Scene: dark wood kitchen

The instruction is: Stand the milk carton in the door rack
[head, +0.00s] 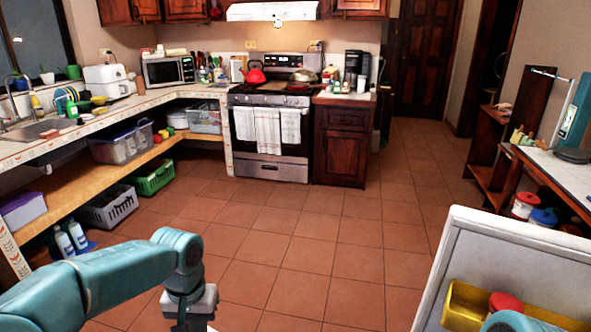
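An open white door panel (462,235) stands at the lower right. On its inner face is a yellow rack (464,301), cut by the bottom edge. A red round-topped thing (505,302) shows in or in front of the rack. No milk carton can be made out. My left gripper (188,322) points down at the bottom edge, over the floor; its fingertips are cut off, so its opening is hidden. A small white sliver beside it is too little to identify. Only a teal part of my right arm shows, in front of the rack; its gripper is out of view.
The tiled floor (330,235) ahead is clear. A counter with a sink (45,128) and a low shelf with crates runs along the left. A stove (270,135) stands at the back. A side table (560,168) is at the right.

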